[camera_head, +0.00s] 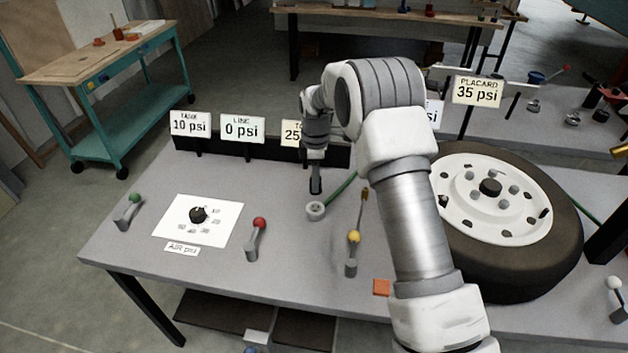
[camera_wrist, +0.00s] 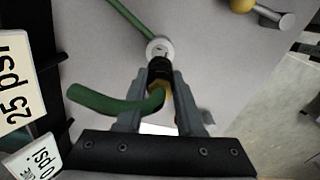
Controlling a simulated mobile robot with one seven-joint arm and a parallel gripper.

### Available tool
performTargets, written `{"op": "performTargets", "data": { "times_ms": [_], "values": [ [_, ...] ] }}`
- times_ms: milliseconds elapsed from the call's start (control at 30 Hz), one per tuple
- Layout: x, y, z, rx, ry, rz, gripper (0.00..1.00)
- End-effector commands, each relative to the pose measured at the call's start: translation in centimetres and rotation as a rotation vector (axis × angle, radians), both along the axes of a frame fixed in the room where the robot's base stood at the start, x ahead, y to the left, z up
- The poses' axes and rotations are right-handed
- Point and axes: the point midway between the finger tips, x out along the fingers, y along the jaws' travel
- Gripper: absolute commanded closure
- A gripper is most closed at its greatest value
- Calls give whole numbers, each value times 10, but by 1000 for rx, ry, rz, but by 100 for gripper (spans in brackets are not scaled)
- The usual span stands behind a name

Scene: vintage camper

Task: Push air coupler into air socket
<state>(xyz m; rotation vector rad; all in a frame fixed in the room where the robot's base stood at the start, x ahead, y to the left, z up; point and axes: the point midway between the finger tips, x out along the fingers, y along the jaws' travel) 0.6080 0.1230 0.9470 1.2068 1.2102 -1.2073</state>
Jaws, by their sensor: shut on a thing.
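My gripper (camera_wrist: 160,86) is shut on the air coupler (camera_wrist: 158,70), a dark cylinder with a brass-coloured part and a green hose curving off to the left. In the wrist view the coupler's front end lines up with the pale round air socket (camera_wrist: 160,47) and overlaps its near edge. I cannot tell whether the coupler is inside it. In the head view the socket (camera_head: 316,211) is a short grey ring on the bench, and my gripper (camera_head: 316,188) points down just above and behind it. The coupler is hard to make out there.
A lever with a yellow knob (camera_head: 354,238) and one with a red knob (camera_head: 260,224) stand nearby on the bench (camera_head: 215,262). Pressure signs (camera_head: 242,129) line the back edge. A wheel (camera_head: 505,240) lies right of my arm. A green hose (camera_wrist: 125,20) leaves the socket.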

Motion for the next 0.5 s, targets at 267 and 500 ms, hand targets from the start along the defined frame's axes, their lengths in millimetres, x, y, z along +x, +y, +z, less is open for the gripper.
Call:
{"op": "performTargets", "data": {
  "times_ms": [267,500],
  "values": [
    [0,0,0,0,0,0,100],
    [0,0,-9,0,1,1,100]
  ]
}}
